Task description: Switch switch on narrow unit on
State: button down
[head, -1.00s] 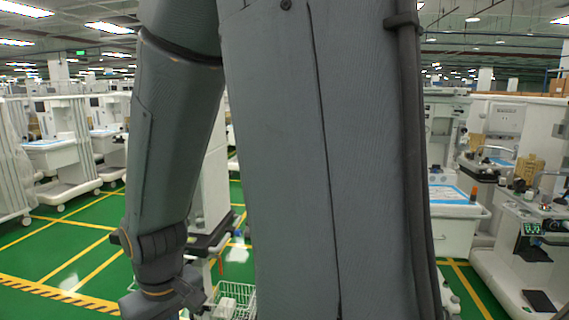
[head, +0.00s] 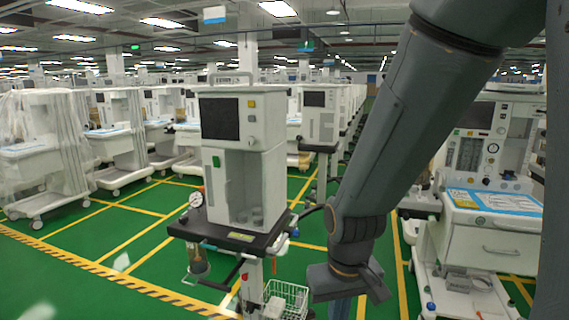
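The narrow unit (head: 262,185) is a slim white cabinet on a dark stand, left of centre in the head view. Its upper front has a dark screen (head: 220,119), with a small yellow square (head: 251,103) to the right of it. A small green switch (head: 216,160) sits on the front below the screen, at the left; its position is too small to tell. My arm comes down from the upper right and its wrist ends low, right of the unit and apart from it. The gripper fingers do not show.
A pressure gauge (head: 196,199) and a dark shelf (head: 222,233) stick out around the unit's base. A wire basket (head: 287,297) hangs below. A larger white cart (head: 487,240) stands at the right. Green floor is free at the left front.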

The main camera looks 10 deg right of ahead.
aim_at(216, 161)
jog(key=u, duration=0.55)
jog(key=k, duration=0.65)
jog(key=u, duration=0.85)
jog(key=i, duration=1.1)
jog(key=z, duration=0.75)
jog(key=i, duration=0.55)
jog(key=z, duration=0.5)
